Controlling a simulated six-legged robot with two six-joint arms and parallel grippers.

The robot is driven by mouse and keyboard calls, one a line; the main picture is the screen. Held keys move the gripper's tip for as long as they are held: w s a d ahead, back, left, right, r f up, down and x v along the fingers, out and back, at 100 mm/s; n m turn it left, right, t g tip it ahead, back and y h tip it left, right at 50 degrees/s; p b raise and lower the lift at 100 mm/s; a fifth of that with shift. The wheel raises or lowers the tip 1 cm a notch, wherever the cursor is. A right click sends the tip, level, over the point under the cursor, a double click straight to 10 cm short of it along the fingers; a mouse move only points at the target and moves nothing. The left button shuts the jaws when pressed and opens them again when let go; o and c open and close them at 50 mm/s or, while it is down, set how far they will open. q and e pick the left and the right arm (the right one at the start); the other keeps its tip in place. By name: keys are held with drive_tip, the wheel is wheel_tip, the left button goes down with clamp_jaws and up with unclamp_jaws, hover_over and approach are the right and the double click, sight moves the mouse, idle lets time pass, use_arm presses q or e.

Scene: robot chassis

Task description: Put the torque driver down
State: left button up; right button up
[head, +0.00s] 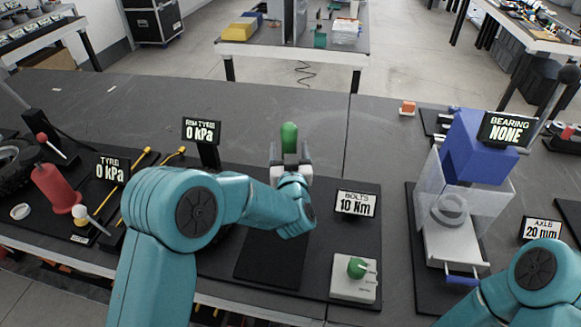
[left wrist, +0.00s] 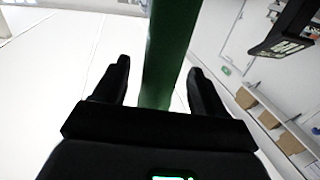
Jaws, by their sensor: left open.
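The green torque driver (head: 289,137) stands upright near the middle of the bench in the head view, its rounded top showing above my left gripper (head: 290,160). My left gripper is open, with one finger on each side of the driver. In the left wrist view the green shaft (left wrist: 170,50) rises between the two black fingers, with a gap visible on each side. The driver's lower end is hidden by my left gripper and arm. My right gripper is out of view; only part of my right arm shows at the lower right.
A display reading "BOLTS 10 Nm" (head: 355,204) stands right of the gripper, with a green knob (head: 357,267) nearer. A "RIM TYRE 0 kPa" display (head: 203,131) stands to the left. A blue bearing press (head: 475,150) is at right. Bench behind the driver is mostly clear.

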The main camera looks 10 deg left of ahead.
use_arm(q)
drive_tip(key=b+v, duration=0.1)
drive_tip(key=v, duration=0.8)
drive_tip(key=shift+r, duration=0.1)
